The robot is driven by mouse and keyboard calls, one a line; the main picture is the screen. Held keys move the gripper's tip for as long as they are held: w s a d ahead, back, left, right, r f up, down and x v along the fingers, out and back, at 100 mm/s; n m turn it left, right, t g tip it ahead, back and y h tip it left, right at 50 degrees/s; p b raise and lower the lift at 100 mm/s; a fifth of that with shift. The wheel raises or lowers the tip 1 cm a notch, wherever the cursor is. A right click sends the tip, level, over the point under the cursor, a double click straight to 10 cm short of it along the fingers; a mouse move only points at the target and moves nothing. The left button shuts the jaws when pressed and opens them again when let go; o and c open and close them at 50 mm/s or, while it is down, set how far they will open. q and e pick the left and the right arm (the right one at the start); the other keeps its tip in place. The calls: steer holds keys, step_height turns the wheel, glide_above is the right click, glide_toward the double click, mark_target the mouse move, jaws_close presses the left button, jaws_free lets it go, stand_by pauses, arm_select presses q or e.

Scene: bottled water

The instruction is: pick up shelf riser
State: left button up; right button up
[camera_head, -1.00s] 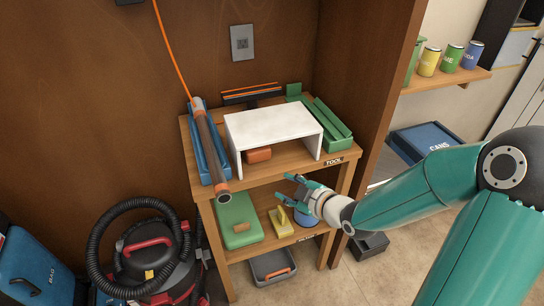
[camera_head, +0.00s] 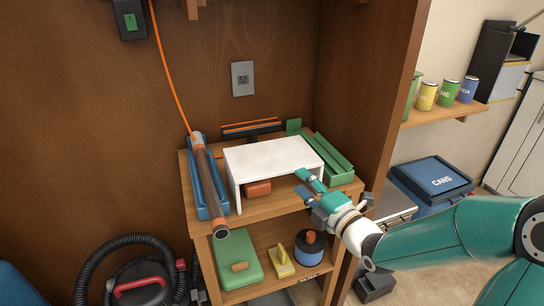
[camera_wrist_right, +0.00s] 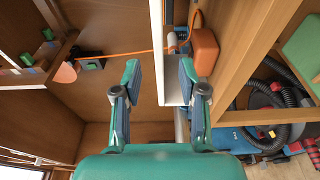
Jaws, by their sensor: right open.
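The white shelf riser (camera_head: 272,158) stands upright on the top of the wooden shelf unit in the head view. Its pale edge also shows in the right wrist view (camera_wrist_right: 157,45). My right gripper (camera_head: 303,182) is open at the riser's front right, close to the top panel's edge. In the wrist view the edge appears between the two spread fingers (camera_wrist_right: 160,70); I cannot tell whether they touch it. My left gripper is out of view.
An orange block (camera_head: 257,188) sits under the riser. A blue tray with a grey-orange tube (camera_head: 209,180) lies left, green rails (camera_head: 330,155) right. A green case (camera_head: 238,255), yellow-handled tool (camera_head: 281,260) and blue-orange canister (camera_head: 310,248) stand on the shelf below.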

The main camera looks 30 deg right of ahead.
mark_target(280, 159)
steer(key=w, duration=0.5)
steer(key=shift+w+d+p, duration=0.1)
steer(key=shift+w+p, duration=0.2)
steer(key=shift+w, duration=0.05)
steer(key=w+p, duration=0.1)
steer(key=w, duration=0.3)
steer(key=shift+d, duration=0.2)
steer(key=shift+w, duration=0.55)
jaws_close()
